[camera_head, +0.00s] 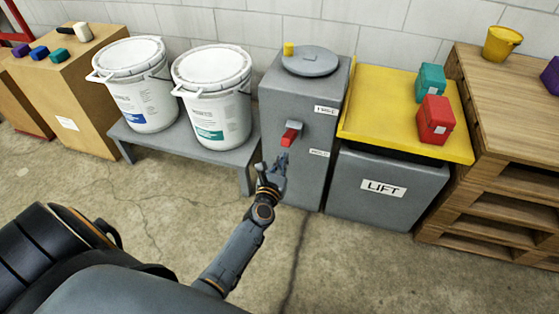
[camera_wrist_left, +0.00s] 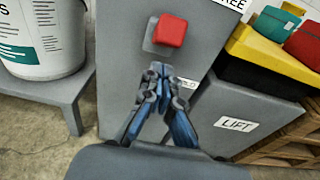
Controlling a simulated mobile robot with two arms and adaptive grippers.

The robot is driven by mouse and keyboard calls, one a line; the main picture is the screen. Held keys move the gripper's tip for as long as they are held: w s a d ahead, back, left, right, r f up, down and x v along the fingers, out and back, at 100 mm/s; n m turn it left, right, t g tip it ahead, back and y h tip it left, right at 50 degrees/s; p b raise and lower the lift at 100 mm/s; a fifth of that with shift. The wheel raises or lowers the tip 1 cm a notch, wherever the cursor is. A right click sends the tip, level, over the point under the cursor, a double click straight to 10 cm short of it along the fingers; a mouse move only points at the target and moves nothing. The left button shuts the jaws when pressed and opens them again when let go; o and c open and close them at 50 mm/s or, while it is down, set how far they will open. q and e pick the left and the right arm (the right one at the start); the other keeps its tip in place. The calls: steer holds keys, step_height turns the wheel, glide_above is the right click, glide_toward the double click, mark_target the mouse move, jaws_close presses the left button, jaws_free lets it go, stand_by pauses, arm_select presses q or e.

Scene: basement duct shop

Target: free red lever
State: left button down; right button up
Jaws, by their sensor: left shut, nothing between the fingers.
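The red lever (camera_head: 290,135) sticks out from the front of a grey cabinet (camera_head: 284,90), between an upper label and a lower label. In the left wrist view its red end (camera_wrist_left: 171,31) faces me on a grey plate. My left gripper (camera_head: 281,160) is in front of the cabinet, just below the lever. In the left wrist view the gripper (camera_wrist_left: 159,70) has its fingertips together, empty, below the red end and apart from it in the picture. The upper label is partly legible in the wrist view, ending in "REE". My right gripper is not in view.
A grey box marked LIFT (camera_head: 385,190) with a yellow tray (camera_head: 385,84) stands right of the cabinet. The tray holds a red container (camera_head: 435,120) and a teal one (camera_head: 430,82). Left, white buckets (camera_head: 213,98) stand on a grey bench (camera_head: 190,143). The floor in front is clear.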

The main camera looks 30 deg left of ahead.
arm_select(q)
steer(key=f+p+v, duration=0.1)
steer(key=v, duration=0.9)
steer(key=shift+s, duration=0.3)
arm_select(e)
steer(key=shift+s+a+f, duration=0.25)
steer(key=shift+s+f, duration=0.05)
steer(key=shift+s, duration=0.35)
arm_select(q)
steer(key=shift+d, duration=0.1)
